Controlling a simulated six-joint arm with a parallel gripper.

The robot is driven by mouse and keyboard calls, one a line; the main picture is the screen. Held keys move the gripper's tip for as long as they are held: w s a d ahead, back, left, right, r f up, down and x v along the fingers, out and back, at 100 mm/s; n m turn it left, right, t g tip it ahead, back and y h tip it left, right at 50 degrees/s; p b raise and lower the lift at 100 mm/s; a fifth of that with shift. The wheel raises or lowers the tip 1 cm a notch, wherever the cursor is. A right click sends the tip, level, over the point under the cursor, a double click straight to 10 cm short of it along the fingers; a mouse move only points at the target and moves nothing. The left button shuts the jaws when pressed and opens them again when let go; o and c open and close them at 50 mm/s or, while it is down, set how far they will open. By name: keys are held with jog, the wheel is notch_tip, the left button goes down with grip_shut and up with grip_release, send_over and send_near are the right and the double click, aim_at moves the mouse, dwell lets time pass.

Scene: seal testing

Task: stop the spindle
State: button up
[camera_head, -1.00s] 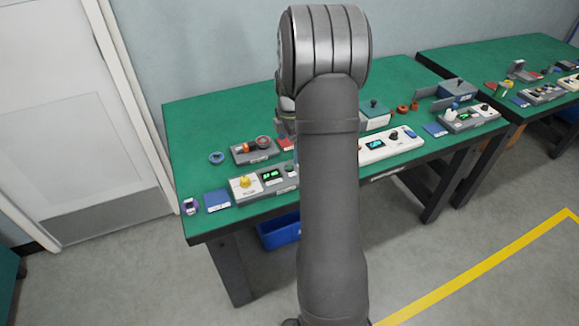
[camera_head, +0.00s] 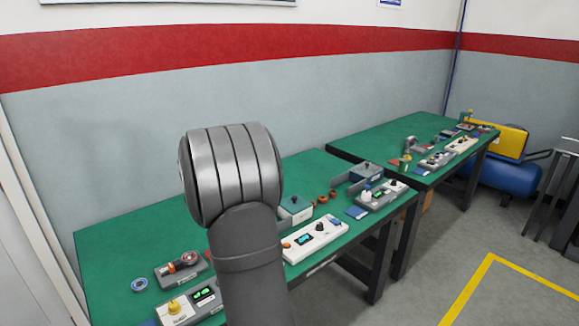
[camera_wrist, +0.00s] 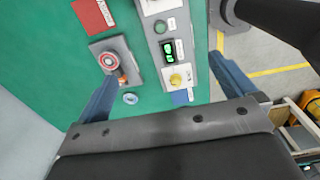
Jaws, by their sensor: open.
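My gripper (camera_wrist: 163,72) shows in the wrist view with its two blue fingers wide apart and nothing between them. It hangs above the green bench; in the head view my arm hides it. The head view shows this unit (camera_head: 183,267) and the partly hidden control box (camera_head: 185,308).
A blue ring (camera_wrist: 130,98) and a red card (camera_wrist: 93,14) lie on the bench. A second bench (camera_head: 385,140) stands beyond.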

grip_shut()
dwell(1.5)
